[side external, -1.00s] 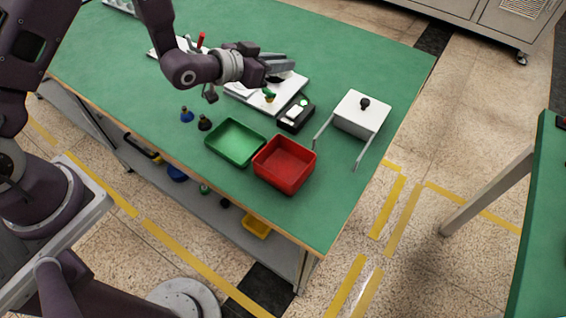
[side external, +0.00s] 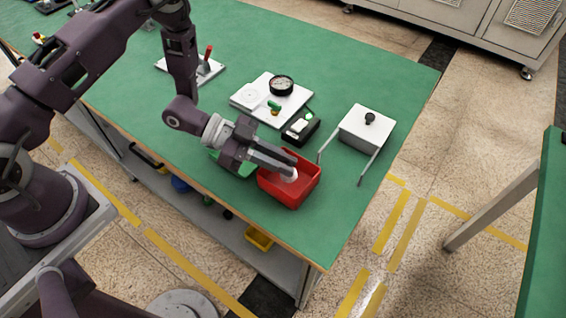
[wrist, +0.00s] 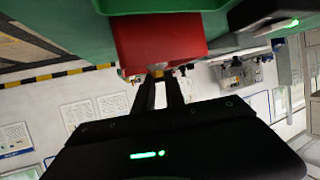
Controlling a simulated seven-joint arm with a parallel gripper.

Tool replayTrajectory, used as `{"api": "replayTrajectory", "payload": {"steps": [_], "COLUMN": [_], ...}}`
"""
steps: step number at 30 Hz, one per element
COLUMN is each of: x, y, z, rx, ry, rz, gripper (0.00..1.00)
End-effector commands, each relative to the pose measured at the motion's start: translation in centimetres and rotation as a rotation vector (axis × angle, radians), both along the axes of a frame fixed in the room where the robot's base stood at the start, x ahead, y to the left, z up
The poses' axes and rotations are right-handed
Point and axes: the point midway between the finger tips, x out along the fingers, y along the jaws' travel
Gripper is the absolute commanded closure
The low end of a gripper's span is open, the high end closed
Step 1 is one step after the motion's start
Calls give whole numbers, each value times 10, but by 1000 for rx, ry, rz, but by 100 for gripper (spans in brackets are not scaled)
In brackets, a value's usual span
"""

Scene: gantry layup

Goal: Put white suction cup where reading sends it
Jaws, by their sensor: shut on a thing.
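My gripper (side external: 286,170) points down and to the right over the red bin (side external: 312,190), its fingertips at the bin's opening. It is shut on the white suction cup (side external: 290,177), which shows as a small pale shape at the fingertips. I cannot tell whether the cup touches the bin floor. The green bin (side external: 240,170) is beside the red one, mostly hidden by my gripper. A round dial gauge (side external: 281,84) sits on a white plate (side external: 244,101); its reading is too small to make out. In the wrist view, my fingers (wrist: 159,75) are close together before the red bin (wrist: 160,40).
A black device with a green light (side external: 301,126) stands behind the red bin. A white box with a black knob (side external: 366,128) and two long rails is to the right. A plate with a red-handled clamp (side external: 207,64) lies farther back. The right table edge is clear.

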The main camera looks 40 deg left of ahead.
Motion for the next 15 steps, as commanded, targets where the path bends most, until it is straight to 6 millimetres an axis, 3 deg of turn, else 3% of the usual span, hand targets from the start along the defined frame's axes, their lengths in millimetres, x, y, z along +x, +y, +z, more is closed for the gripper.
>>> {"api": "replayTrajectory", "payload": {"steps": [15], "x": [0], "y": [0], "z": [-11], "rx": [1], "ry": [-2], "rz": [1], "gripper": [100]}}
